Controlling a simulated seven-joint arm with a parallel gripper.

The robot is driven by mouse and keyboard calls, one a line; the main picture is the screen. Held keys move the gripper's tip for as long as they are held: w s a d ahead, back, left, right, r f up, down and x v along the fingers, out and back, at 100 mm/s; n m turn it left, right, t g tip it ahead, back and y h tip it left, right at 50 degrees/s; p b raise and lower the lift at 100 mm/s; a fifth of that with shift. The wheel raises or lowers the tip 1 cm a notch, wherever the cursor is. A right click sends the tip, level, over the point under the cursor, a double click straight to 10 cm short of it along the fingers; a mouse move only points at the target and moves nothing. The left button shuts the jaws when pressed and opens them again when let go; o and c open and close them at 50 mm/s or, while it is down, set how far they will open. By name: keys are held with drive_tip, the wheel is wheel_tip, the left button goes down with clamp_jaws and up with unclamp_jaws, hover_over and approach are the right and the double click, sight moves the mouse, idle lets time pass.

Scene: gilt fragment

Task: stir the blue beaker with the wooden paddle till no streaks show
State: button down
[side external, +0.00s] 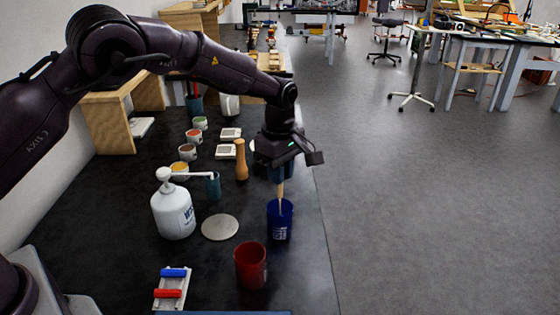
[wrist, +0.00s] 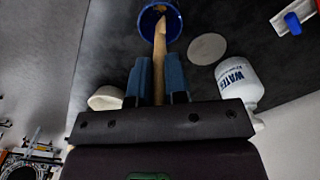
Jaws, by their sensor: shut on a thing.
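The blue beaker (side external: 280,221) stands upright on the black table near its right edge. It also shows at the top of the wrist view (wrist: 147,22). The wooden paddle (wrist: 159,48) is held between the two blue fingers of my gripper (wrist: 158,82). Its lower end reaches into the beaker's mouth. In the side view the paddle (side external: 281,193) hangs near upright below my gripper (side external: 279,178), which is above the beaker. My gripper is shut on the paddle. The beaker's contents and any streaks are too small to make out.
A red beaker (side external: 251,264) stands just in front of the blue one. Several small pots stand behind. The table's right edge is close by.

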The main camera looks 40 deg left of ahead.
sight(281, 197)
drive_tip(key=shift+f, duration=2.8)
